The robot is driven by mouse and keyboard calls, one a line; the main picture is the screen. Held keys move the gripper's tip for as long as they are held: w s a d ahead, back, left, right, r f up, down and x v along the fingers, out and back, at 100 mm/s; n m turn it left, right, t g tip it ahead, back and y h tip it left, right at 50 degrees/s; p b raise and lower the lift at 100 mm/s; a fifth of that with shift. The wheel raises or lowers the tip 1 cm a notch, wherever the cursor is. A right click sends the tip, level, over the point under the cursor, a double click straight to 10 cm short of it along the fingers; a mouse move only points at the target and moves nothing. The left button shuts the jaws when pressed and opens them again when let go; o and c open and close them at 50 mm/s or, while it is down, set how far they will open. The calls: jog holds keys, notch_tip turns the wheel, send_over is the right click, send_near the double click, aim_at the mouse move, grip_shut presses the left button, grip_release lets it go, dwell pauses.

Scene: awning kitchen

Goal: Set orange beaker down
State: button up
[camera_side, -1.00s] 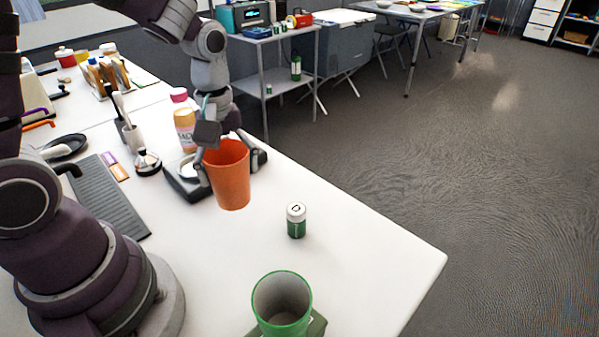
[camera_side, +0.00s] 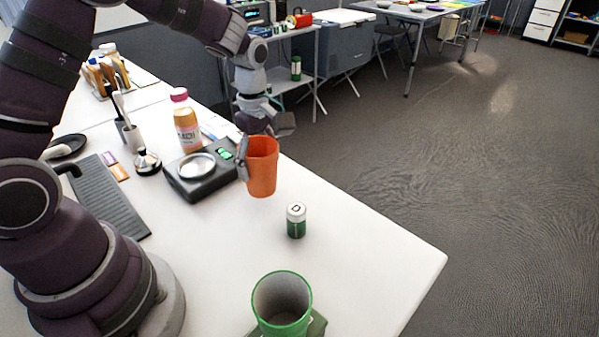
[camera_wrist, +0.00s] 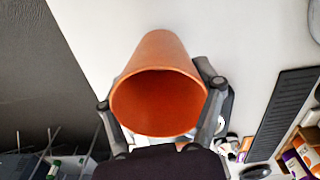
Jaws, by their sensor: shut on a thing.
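The orange beaker (camera_side: 263,168) is upright in the side view, toward the table's far right edge and just right of the scale. My gripper (camera_side: 258,150) is shut on it, with a finger showing at its left side. In the wrist view the orange beaker (camera_wrist: 156,100) has its open mouth toward the camera, and my gripper (camera_wrist: 158,98) has a finger on either side of it. The mouth looks empty. I cannot tell for sure whether its base touches the white table (camera_side: 350,230).
A scale (camera_side: 200,174) with a round pan stands left of the beaker. A green and white canister (camera_side: 296,220) stands nearer the camera, and a green-rimmed cup (camera_side: 282,300) is at the front. A bottle (camera_side: 186,128) is behind the scale. Table right of the canister is clear.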

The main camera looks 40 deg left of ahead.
jog(key=w, duration=0.4)
jog(key=shift+w+a+f, duration=0.15)
jog(key=shift+a+f, duration=0.05)
jog(key=shift+a, duration=0.1)
jog(key=shift+w+f, duration=0.3)
jog(key=shift+f, duration=0.5)
jog(key=shift+w+f, duration=0.25)
jog(key=shift+f, duration=0.55)
jog(key=o, duration=1.2)
